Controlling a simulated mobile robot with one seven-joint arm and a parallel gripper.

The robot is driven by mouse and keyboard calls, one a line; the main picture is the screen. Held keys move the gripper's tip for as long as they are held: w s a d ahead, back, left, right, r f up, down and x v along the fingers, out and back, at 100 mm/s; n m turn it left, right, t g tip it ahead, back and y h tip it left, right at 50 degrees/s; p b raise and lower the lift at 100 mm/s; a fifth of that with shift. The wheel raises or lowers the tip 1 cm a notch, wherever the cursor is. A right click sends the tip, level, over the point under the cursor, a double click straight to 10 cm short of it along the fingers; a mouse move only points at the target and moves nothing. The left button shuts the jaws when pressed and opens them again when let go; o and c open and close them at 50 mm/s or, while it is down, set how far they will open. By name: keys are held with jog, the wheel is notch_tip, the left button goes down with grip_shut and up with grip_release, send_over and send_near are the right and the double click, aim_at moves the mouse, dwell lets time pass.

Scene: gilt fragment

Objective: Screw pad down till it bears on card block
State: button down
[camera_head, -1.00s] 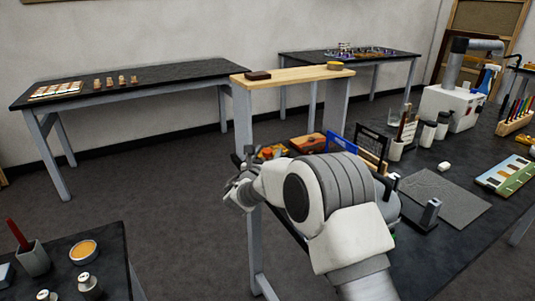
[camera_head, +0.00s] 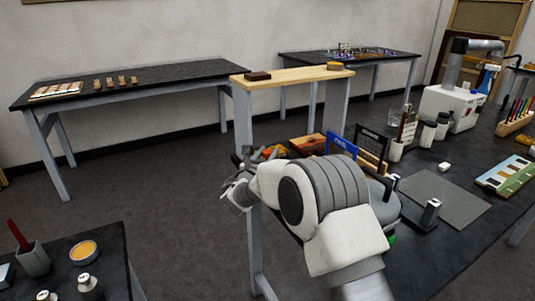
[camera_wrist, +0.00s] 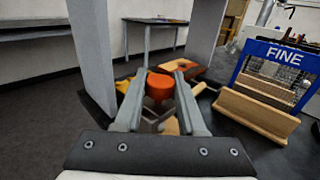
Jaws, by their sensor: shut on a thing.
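A round orange-red knob (camera_wrist: 160,86) stands upright between the fingertips of my gripper (camera_wrist: 159,94) in the wrist view. The fingers are shut on its sides. Below it, partly covered by the fingers, are grey parts and a pale tan piece (camera_wrist: 172,127); I cannot tell whether that piece is the card block. The pad cannot be made out, nor whether it touches anything. In the head view my arm covers most of this spot, and only small orange and yellow parts (camera_head: 272,152) show beyond my wrist.
A blue frame marked FINE (camera_wrist: 284,58) stands on a wooden base close to the right of my gripper. An orange-brown box (camera_head: 307,143) lies behind the knob. A grey upright (camera_wrist: 94,50) of the wooden shelf (camera_head: 295,75) rises close on the left. Open floor lies left.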

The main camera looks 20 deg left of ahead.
jog(key=shift+a+h, duration=0.1)
jog(key=shift+h, duration=0.3)
jog(key=shift+m+h, duration=1.3)
jog(key=shift+h, duration=0.4)
jog(key=shift+m+g+h+p, duration=0.5)
jog(key=shift+m+g+h, duration=0.5)
jog(key=shift+h, duration=0.8)
jog(key=shift+m+h, duration=0.7)
jog(key=c, duration=0.5)
grip_release()
jog(key=p+v, duration=0.1)
jog(key=v, duration=1.6)
jog(key=shift+s+r, duration=0.2)
jog(key=shift+s, duration=0.05)
